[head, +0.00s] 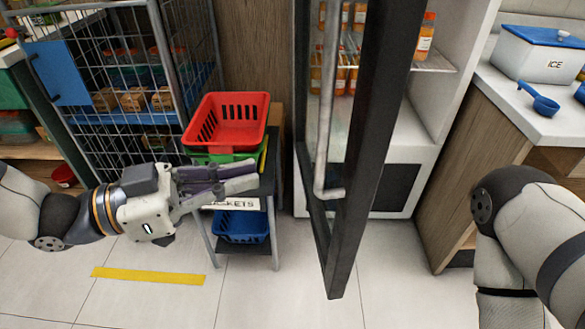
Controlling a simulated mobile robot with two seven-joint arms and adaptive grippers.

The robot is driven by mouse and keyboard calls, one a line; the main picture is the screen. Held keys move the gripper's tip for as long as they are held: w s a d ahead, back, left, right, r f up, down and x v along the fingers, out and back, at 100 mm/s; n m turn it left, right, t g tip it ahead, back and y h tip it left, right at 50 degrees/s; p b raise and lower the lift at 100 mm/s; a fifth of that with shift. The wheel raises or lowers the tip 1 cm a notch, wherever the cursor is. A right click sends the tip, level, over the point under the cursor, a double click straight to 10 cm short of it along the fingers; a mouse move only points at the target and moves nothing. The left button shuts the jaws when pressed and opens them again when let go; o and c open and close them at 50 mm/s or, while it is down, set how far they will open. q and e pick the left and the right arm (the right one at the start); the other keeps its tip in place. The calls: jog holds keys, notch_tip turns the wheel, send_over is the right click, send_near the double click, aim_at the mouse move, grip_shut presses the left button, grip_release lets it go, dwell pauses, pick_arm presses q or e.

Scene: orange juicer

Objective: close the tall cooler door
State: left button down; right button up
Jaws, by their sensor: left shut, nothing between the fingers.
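The tall cooler (409,135) stands at the upper middle, with bottles of orange drink on its shelves. Its dark-framed glass door (362,150) is swung open toward me, with a long grey bar handle (325,110) on its left side. My left gripper (256,176) is shut and empty, left of the door and apart from it, in front of the basket stand. My right arm shows at the lower right, but its gripper is out of view.
A stand holds a red basket (228,120) on top and a blue basket (240,227) below. A wire cage (125,75) stands at the left. A wooden counter (480,150) with an ice box (540,55) and a blue scoop (540,103) is right. Tiled floor is clear in front.

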pick_arm(q)
jog(key=x, duration=0.7)
jog(key=shift+d, duration=0.25)
jog(key=shift+w+f, duration=0.1)
